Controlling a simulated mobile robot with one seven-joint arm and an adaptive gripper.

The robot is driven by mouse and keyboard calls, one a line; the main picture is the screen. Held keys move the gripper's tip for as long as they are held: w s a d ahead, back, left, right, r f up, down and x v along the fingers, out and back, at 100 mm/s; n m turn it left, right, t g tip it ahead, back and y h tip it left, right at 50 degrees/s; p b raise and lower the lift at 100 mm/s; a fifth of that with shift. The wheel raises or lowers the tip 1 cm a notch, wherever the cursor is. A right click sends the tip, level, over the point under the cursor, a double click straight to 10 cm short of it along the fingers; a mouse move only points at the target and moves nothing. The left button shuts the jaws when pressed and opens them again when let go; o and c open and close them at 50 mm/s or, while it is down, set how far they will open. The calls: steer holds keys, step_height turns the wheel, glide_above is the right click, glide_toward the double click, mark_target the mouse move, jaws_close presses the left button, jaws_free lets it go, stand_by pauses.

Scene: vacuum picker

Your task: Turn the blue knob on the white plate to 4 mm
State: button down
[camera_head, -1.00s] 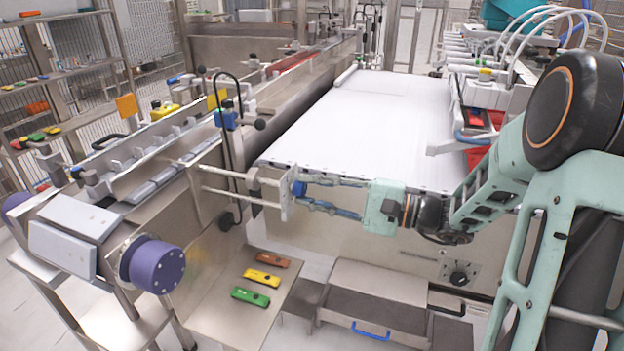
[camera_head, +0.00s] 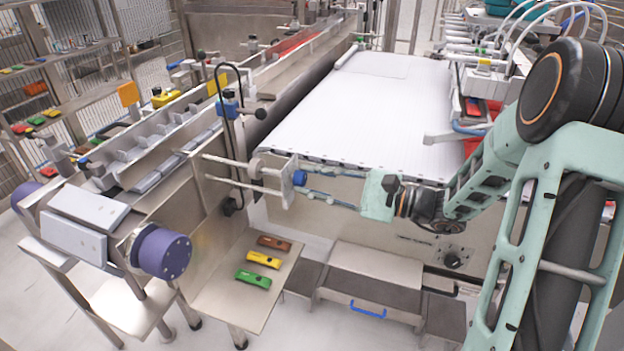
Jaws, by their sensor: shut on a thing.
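The blue knob (camera_head: 299,178) sits on the right face of the white plate (camera_head: 288,190), which is held on metal rods at the near left corner of the white conveyor. My gripper (camera_head: 306,182) reaches in from the right, level with the knob, and its fingers are shut on it. The fingertips partly cover the knob. Any scale or millimetre marking on the plate is too small to read.
The white conveyor belt (camera_head: 350,115) lies just behind my gripper. Brown, yellow (camera_head: 263,259) and green tools lie on a metal shelf (camera_head: 215,290) below. A purple roller (camera_head: 163,253) stands at left. A blue-handled drawer (camera_head: 368,310) is below my arm.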

steer(key=c, duration=1.6)
jaws_free()
steer(key=v, duration=1.2)
